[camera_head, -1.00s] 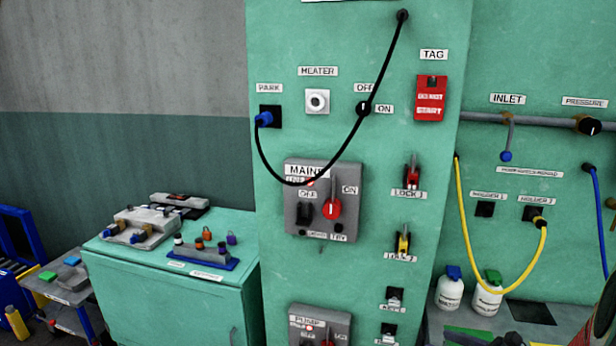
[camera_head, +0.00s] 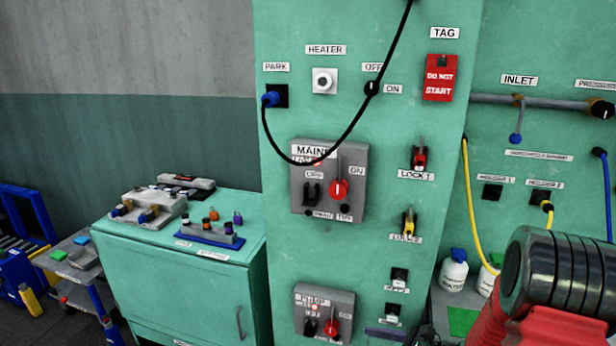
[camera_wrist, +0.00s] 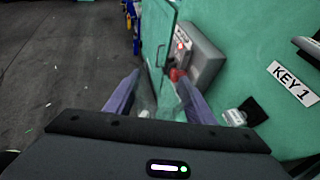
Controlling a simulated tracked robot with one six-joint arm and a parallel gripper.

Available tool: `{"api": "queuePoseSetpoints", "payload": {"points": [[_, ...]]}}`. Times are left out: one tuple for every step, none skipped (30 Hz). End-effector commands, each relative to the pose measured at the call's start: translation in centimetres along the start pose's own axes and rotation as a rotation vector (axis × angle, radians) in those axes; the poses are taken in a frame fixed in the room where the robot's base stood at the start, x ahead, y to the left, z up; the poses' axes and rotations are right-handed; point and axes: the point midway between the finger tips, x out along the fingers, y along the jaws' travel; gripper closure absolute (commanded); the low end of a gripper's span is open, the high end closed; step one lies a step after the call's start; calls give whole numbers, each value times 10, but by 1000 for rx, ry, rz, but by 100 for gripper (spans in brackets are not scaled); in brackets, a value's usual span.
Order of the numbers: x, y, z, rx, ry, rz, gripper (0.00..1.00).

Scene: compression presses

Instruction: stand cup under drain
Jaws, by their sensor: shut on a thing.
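My gripper (camera_wrist: 158,80) shows in the wrist view as two purple-grey fingers. A faint, see-through shape (camera_wrist: 146,104) lies between them and looks like a clear cup; its outline is hard to make out. The fingers are over the floor side of the green panel, near a grey switch box. In the head view a purple fingertip (camera_head: 386,333) shows at the bottom edge, in front of the panel's lower part; the cup cannot be made out there. No drain can be picked out in either view.
The tall green panel (camera_head: 380,200) carries switch boxes and a hanging black cable. At right are the inlet pipe (camera_head: 545,104), yellow hose and white bottles (camera_head: 453,271), with a green patch (camera_head: 462,320) on the bench. A green cabinet (camera_head: 185,290) stands left. Floor is clear in the wrist view.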

Motion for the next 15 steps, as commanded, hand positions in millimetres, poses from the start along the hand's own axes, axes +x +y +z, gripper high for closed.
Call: {"api": "queuePoseSetpoints", "payload": {"points": [[0,0,0,0,0,0,72],[0,0,0,0,0,0,72],[0,0,0,-1,0,1,72],[0,-2,0,-1,0,0,72],[0,-3,0,1,0,-4,72],[0,-5,0,5,0,-14,72],[0,-7,0,9,-1,-23,72],[0,-7,0,14,0,-33,72],[-1,-9,0,22,0,-50,72],[-1,-11,-1,28,1,-64,72],[-1,-12,-1,35,0,-81,72],[-2,-15,-1,45,0,-105,72],[-2,-16,-1,52,0,-122,72],[-2,-16,-1,60,0,-141,72],[-3,-18,-2,72,1,-168,72]]}}
